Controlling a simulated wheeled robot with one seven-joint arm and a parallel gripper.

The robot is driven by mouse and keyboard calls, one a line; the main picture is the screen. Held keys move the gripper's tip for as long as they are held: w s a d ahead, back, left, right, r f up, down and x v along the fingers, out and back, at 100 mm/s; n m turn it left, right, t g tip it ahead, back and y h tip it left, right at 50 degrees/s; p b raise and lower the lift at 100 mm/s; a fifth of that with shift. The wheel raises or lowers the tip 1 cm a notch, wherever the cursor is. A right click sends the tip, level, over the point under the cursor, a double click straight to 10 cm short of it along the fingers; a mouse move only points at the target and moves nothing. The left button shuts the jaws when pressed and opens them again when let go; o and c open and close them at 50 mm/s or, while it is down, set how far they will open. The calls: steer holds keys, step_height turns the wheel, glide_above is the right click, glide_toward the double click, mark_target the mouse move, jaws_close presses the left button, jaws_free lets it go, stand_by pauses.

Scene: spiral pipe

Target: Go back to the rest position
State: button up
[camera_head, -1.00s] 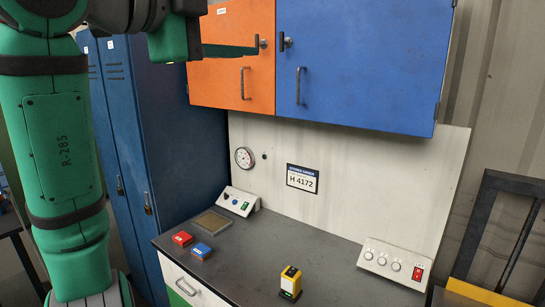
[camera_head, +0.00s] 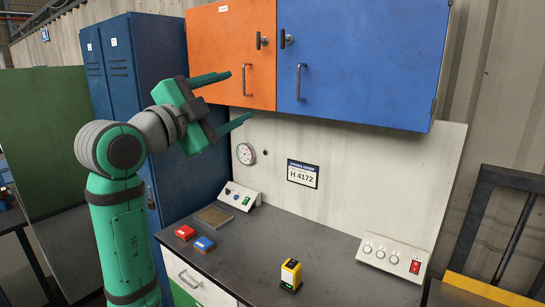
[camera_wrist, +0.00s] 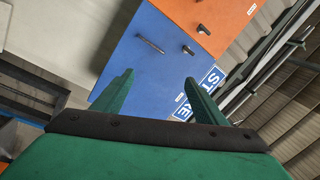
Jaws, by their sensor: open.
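My gripper (camera_head: 228,100) is open and empty in the head view. Its two green fingers are spread apart and point right, in front of the orange cabinet door and the white back panel. It is well above the workbench (camera_head: 330,248). In the wrist view my gripper (camera_wrist: 158,92) also shows with its fingers apart and nothing between them. Beyond the fingers there, the blue cabinet door (camera_wrist: 160,55) and the orange door (camera_wrist: 215,20) appear tilted.
A blue locker (camera_head: 160,60) stands close behind my arm. A dark metal frame (camera_head: 490,220) stands at the right.

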steer(key=w+a+f+n+t+y, duration=0.1)
steer(key=w+f+n, duration=0.15)
steer(key=f, duration=0.45)
steer(key=w+f+n+t+y, duration=0.1)
steer(key=w+f+n, duration=0.15)
steer(key=f, duration=0.55)
steer(key=s+d+f+n+y, duration=0.1)
steer(key=f+n+y, duration=0.15)
steer(key=f, duration=0.65)
steer(key=s+f+n+y, duration=0.1)
steer(key=s+f+n, duration=0.15)
steer(key=f, duration=0.75)
steer(key=d+f+n+y, duration=0.15)
steer(key=f+n, duration=0.25)
steer(key=f, duration=0.5)
steer(key=s+d+f+n+g+y, duration=0.1)
steer(key=s+d+f+n+y, duration=0.15)
steer(key=s+f, duration=1)
steer(key=s+d+f+n+g+y, duration=0.1)
steer(key=s+d+f+n+y, duration=0.15)
steer(key=s+f, duration=1)
steer(key=s+d+r+g+h, duration=0.1)
steer(key=s+d+r, duration=0.1)
steer(key=s, duration=2.3)
steer(key=shift+d+h, duration=0.15)
steer(key=shift+h, duration=0.15)
